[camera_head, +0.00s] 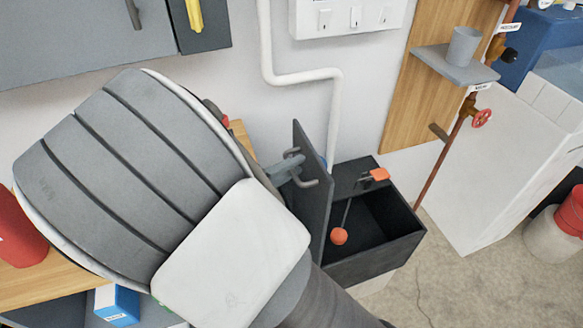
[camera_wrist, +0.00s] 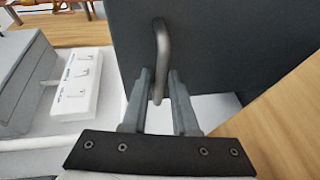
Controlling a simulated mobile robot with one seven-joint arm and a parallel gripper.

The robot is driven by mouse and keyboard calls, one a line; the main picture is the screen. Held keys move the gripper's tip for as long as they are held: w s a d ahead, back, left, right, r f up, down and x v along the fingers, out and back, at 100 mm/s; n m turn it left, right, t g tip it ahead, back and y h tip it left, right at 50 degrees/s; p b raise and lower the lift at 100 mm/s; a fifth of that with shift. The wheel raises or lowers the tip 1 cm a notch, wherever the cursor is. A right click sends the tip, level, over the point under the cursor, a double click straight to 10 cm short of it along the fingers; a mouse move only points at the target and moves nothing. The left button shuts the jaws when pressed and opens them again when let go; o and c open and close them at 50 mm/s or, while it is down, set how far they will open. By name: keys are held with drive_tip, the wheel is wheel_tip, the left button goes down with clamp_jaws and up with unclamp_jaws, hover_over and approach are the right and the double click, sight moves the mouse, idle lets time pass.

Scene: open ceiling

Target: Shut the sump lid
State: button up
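The sump is an open black box (camera_head: 405,243) at the right of centre in the head view. Its dark lid (camera_head: 318,207) stands up near vertical along the box's left side. A bent grey handle (camera_head: 312,183) sticks out of the lid's left face. My gripper (camera_head: 293,168) is at this handle. In the wrist view the lid (camera_wrist: 225,45) fills the upper right, and the handle (camera_wrist: 160,50) hangs between the fingertips of my gripper (camera_wrist: 159,78). The fingers stand a little apart around it; whether they press on it is unclear.
An orange float (camera_head: 339,236) on a rod and an orange block (camera_head: 379,174) are at the box. A white pipe (camera_head: 336,110) runs down behind it. A red valve wheel (camera_head: 481,118) is on the right. Bare floor (camera_head: 437,270) lies right of the box.

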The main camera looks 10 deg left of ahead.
drive_tip(key=shift+c, duration=0.3)
clamp_jaws()
idle(1.1)
